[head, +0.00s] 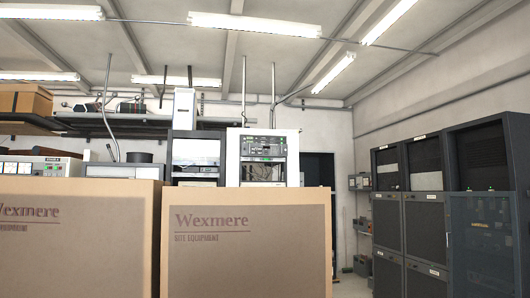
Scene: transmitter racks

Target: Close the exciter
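I cannot tell for certain which unit is the exciter. A white rack (234,160) in the middle distance holds a dark panel (263,145) with small green lights and, below it, another dark unit (263,172). Its lower part is hidden behind a large cardboard box. At the left, a pale instrument (38,168) with a display and green lights shows above another box. The labels on these units are too small to read. Neither of my grippers is in view.
Two large cardboard boxes marked Wexmere, a left one (75,255) and a right one (245,265), block the near foreground. Dark cabinets (410,225) line the right side. A strip of floor (352,286) shows between boxes and cabinets. A shelf (100,125) runs along the upper left.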

